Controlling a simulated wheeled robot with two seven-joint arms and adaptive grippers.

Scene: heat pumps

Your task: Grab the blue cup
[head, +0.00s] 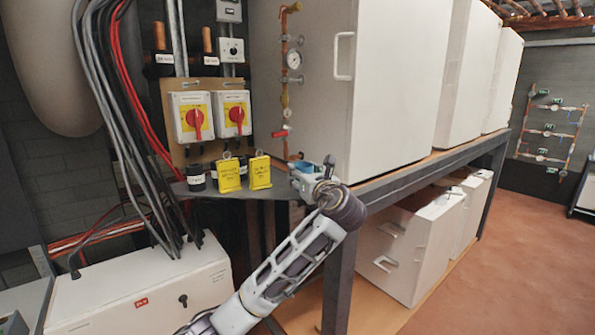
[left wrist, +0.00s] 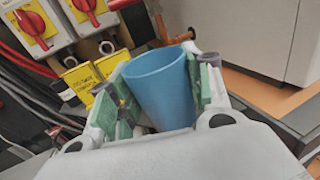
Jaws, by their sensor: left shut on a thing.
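The blue cup (left wrist: 160,88) stands between the two fingers of my left gripper (left wrist: 158,100) in the left wrist view, with its open rim facing up. The gripper's green-padded fingers are shut on the cup's sides. In the head view, my left gripper (head: 318,178) is at the right end of the small grey shelf, and a bit of the blue cup (head: 306,166) shows just behind it. The cup's lower part is hidden by the gripper, so I cannot tell whether it touches the shelf. My right gripper is in neither view.
Red-knobbed switches (head: 191,117) are above. A copper pipe with a gauge (head: 293,60) and a big white cabinet (head: 400,80) are close behind and right.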

